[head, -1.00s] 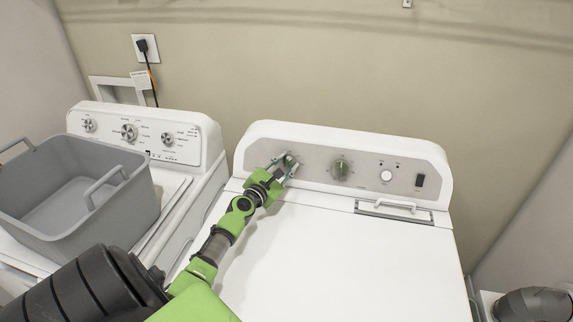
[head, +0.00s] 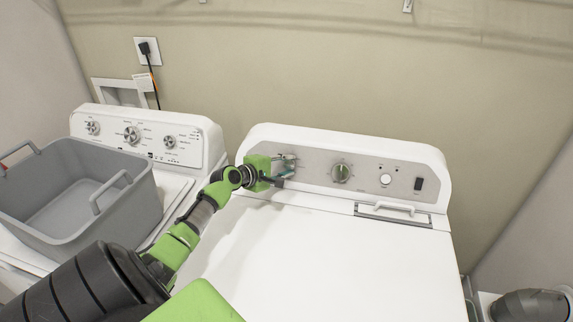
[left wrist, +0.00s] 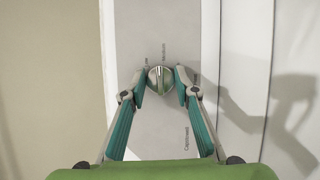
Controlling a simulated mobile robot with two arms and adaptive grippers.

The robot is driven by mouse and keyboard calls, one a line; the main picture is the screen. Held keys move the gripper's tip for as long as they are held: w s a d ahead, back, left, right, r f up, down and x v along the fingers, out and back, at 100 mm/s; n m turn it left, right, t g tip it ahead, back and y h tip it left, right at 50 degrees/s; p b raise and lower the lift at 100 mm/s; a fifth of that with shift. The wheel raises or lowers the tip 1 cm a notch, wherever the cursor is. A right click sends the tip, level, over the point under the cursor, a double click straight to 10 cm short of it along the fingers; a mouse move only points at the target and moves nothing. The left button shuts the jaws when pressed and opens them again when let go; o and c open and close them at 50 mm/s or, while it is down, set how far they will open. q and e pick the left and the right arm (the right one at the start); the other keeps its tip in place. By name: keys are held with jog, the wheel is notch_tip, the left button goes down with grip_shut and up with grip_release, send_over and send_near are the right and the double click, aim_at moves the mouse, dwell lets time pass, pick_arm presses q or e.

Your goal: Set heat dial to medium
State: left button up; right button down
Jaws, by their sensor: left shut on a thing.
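The heat dial is the leftmost knob on the control panel of the right-hand white machine. In the left wrist view the dial (left wrist: 160,80) is round and silver, with a ridge that runs nearly upright in the picture. Small labels sit around it; one just above its top seems to read "Medium", and the ridge points roughly at it. My left gripper (head: 285,170) is at this dial in the head view and mostly hides it. In the left wrist view the two teal fingers of my left gripper (left wrist: 160,82) are shut on the dial from both sides.
A second knob (head: 341,172), a white button (head: 385,180) and a black switch (head: 418,184) lie further right on the panel. The machine's white top (head: 350,255) is clear. A grey basket (head: 120,215) stands on the left machine, which has its own dials (head: 131,134).

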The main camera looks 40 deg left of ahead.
pick_arm(q)
jog(key=shift+m+g+p, duration=0.45)
jog(key=shift+m+g, duration=0.05)
jog(key=shift+m, duration=0.6)
jog(key=o, duration=1.1)
jog(key=v, duration=1.2)
